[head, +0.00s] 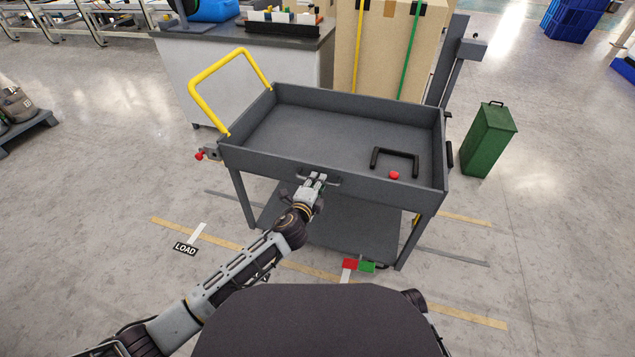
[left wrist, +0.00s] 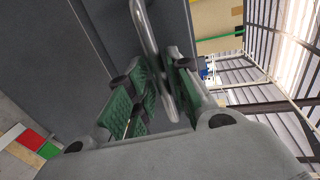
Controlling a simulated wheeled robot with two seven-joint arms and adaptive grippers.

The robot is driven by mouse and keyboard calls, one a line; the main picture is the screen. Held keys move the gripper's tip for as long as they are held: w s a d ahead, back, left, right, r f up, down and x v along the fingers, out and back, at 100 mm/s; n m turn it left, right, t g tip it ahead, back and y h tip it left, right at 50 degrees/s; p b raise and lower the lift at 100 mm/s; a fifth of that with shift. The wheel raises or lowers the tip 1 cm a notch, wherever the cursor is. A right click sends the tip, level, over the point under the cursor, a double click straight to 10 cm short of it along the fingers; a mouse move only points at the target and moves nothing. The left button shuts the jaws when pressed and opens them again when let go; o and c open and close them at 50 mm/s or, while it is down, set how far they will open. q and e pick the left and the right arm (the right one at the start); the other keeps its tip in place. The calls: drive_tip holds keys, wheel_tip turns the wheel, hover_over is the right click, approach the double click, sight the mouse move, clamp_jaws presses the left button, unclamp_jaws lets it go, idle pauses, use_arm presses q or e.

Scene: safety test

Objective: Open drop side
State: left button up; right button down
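A dark grey cart has a tray (head: 330,130) with low walls. Its near side panel (head: 265,163) stands upright and carries a grey bar handle (head: 333,182), which also shows as a metal bar in the left wrist view (left wrist: 147,35). My left gripper (head: 319,180) is at this handle. In the left wrist view its green-padded fingers (left wrist: 163,75) are apart, with the bar running between them, close to the right finger; I cannot tell whether they touch it. A red-knobbed latch (head: 200,155) sits at the panel's left end. My right gripper is out of view.
A yellow push handle (head: 205,100) rises at left. A green bin (head: 487,140) stands right; a tall carton (head: 385,50) is behind.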

use_arm(q)
drive_tip(key=shift+w+d+f, duration=0.1)
drive_tip(key=shift+w+d, duration=0.05)
drive_tip(key=shift+w, duration=0.3)
clamp_jaws()
